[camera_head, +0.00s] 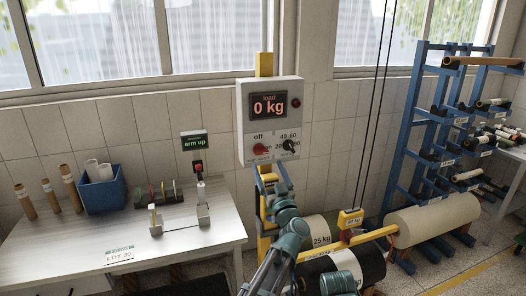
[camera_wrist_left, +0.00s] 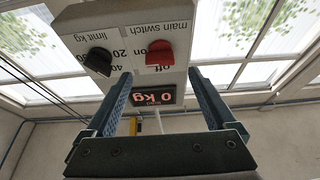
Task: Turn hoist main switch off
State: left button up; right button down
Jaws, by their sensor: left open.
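The hoist control box (camera_head: 243,120) is a grey box on a yellow post at the wall. Its lit display (camera_head: 269,106) reads "load 0 kg". The red main switch knob (camera_head: 261,149) is at the lower left of its face, under the word "off"; its exact setting is hard to tell. My left gripper (camera_head: 271,170) is open and empty just below the box. In the left wrist view, which shows the box upside down, the red knob (camera_wrist_left: 160,52) appears beyond the gap between the fingers of my left gripper (camera_wrist_left: 162,78), apart from them. My right gripper is not visible.
A black limit knob (camera_head: 290,146) sits right beside the red one. A white table (camera_head: 80,245) with a blue bin (camera_head: 103,190) stands left. A blue rack (camera_head: 412,130) stands right.

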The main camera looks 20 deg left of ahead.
aim_at(261, 151)
pick_arm(q)
jog(key=p+x, duration=0.1)
jog(key=x, duration=0.5)
jog(key=shift+w+p, duration=0.15)
jog(key=shift+p, duration=0.25)
jog(key=shift+a+r, duration=0.1)
jog(key=shift+c, duration=0.3)
jog(key=c, duration=1.3)
